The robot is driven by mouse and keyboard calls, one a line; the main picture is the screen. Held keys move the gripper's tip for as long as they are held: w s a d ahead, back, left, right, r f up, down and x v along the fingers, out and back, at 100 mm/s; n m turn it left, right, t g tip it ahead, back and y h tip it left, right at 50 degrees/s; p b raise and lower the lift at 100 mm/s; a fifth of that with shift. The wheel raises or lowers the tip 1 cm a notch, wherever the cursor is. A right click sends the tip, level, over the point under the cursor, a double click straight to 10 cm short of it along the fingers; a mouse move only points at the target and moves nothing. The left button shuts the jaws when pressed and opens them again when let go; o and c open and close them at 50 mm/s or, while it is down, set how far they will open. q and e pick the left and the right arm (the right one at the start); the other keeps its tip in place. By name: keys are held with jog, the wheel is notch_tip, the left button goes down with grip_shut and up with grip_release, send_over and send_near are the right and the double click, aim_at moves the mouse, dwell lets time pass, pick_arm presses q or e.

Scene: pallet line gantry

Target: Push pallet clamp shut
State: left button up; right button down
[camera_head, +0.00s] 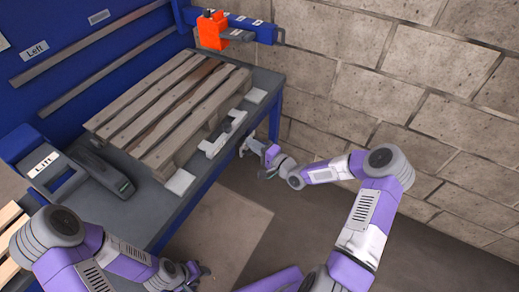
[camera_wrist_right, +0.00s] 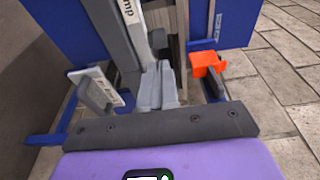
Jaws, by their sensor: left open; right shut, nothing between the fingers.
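The wooden pallet (camera_head: 165,105) lies on the grey table in the head view. A pale clamp bar (camera_head: 214,146) with a dark knob stands along the pallet's near right side. My right gripper (camera_head: 246,147) is just right of the bar, beside the table edge; I cannot tell whether it touches. In the right wrist view, its fingers (camera_wrist_right: 158,86) are together and empty, pointing at a grey plate (camera_wrist_right: 122,30) with a partly hidden label ending in "mp". My left gripper (camera_head: 193,270) is low in the head view, away from the table, and open.
An orange block (camera_head: 212,30) sits on the blue rail (camera_head: 254,30) behind the pallet; it also shows in the right wrist view (camera_wrist_right: 207,62). A blue and grey "Lift" box (camera_head: 45,165) and a dark handheld tool (camera_head: 100,172) are left. A block wall (camera_head: 400,80) bounds the right.

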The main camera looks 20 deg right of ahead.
aim_at(231, 129)
pick_arm(q)
jog(key=shift+f+b, duration=0.65)
jog(key=shift+f, duration=0.15)
pick_arm(e)
jog(key=x, duration=0.8)
jog(key=shift+w, duration=0.15)
